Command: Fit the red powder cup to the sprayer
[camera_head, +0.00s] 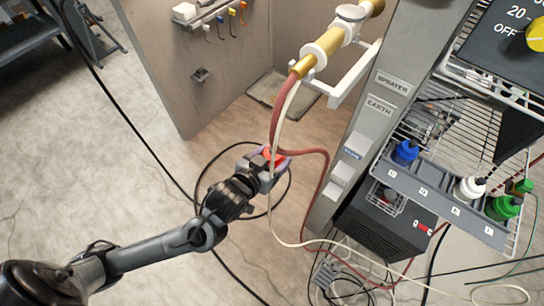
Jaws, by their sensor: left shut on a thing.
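My left gripper (271,162) is shut on the red powder cup (274,156), low in the middle of the camera_head view. Only part of the red cup shows between the fingers, so its tilt is hard to tell. The gold and white sprayer (332,40) rests above and to the right, on a white bracket by the grey column. A red hose and a pale cable hang from its lower end. The gripper and cup are apart from the sprayer. My right gripper is not in view.
The red hose (304,152) and pale cable pass close by the gripper. A wire rack (409,184) on the right holds blue, white and green cups. A grey column (383,85) labelled SPRAYER and EARTH stands between. Small coloured hooks (220,27) hang on the booth wall.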

